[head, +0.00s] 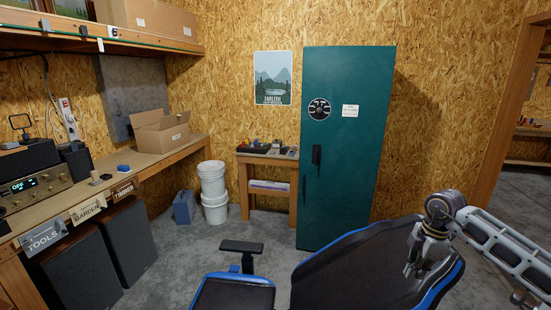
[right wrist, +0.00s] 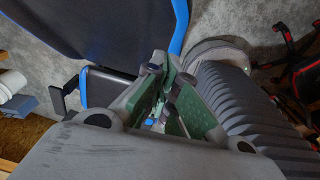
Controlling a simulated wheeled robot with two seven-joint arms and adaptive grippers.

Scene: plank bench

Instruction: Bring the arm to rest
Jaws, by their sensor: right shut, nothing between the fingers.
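My right gripper (head: 410,270) hangs at the end of my right arm at the lower right of the head view, fingers pointing down. It is in front of the backrest of a black and blue chair (head: 345,262); I cannot tell whether they touch. In the right wrist view the gripper's green-padded fingers (right wrist: 165,95) are shut with nothing between them. The chair (right wrist: 85,30) also shows there, beyond the fingers at the upper left. My left gripper is not in view.
A plank bench (head: 150,165) with a cardboard box (head: 160,132) runs along the left wall. White buckets (head: 213,190) and a small table (head: 268,160) stand at the back beside a green cabinet (head: 345,150). Grey floor (head: 190,260) is clear between bench and chair. A doorway opens at right.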

